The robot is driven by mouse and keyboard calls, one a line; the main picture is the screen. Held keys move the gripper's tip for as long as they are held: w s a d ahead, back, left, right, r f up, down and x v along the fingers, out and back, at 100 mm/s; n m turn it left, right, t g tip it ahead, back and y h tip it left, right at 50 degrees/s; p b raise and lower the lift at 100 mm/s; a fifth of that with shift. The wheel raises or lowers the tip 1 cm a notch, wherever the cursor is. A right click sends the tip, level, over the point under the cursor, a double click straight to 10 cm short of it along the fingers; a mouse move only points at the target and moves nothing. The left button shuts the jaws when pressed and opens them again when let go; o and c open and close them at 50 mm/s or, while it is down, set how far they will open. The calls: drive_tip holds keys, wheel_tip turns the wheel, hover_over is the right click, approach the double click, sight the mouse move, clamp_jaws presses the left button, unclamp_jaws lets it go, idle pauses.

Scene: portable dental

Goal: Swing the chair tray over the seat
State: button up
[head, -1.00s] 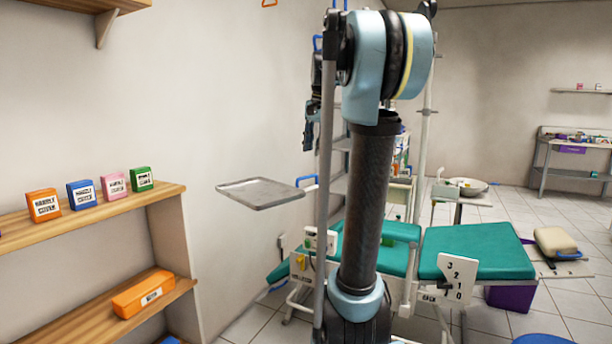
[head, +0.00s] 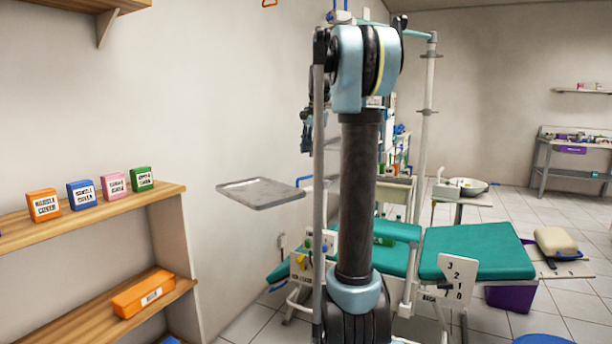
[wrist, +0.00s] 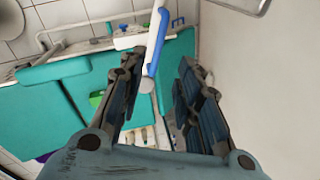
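The grey chair tray (head: 260,194) hangs level to the left of the chair, close to the wall. A blue handle (head: 305,179) shows at its right end, partly hidden by my arm. The teal seat (head: 478,252) extends to the right behind my arm, with the tray clear of it. In the wrist view my gripper (wrist: 158,68) is open, its fingers apart. A blue and white bar (wrist: 157,42) appears between and beyond the fingertips; I cannot tell whether they touch it. A tray edge (wrist: 236,5) shows at the top right there. In the head view my gripper is mostly hidden.
A wooden shelf (head: 100,213) with several labelled boxes stands at the left. A white pole (head: 424,150) rises behind my arm. A side stand with a bowl (head: 468,186) is behind the seat. Floor (head: 580,310) is free at the right.

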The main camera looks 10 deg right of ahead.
drive_tip(key=f, duration=0.3)
drive_tip(key=w+f, duration=0.1)
drive_tip(key=f, duration=0.2)
drive_tip(key=a+f, duration=0.1)
drive_tip(key=f, duration=0.3)
drive_tip(key=shift+w, duration=0.3)
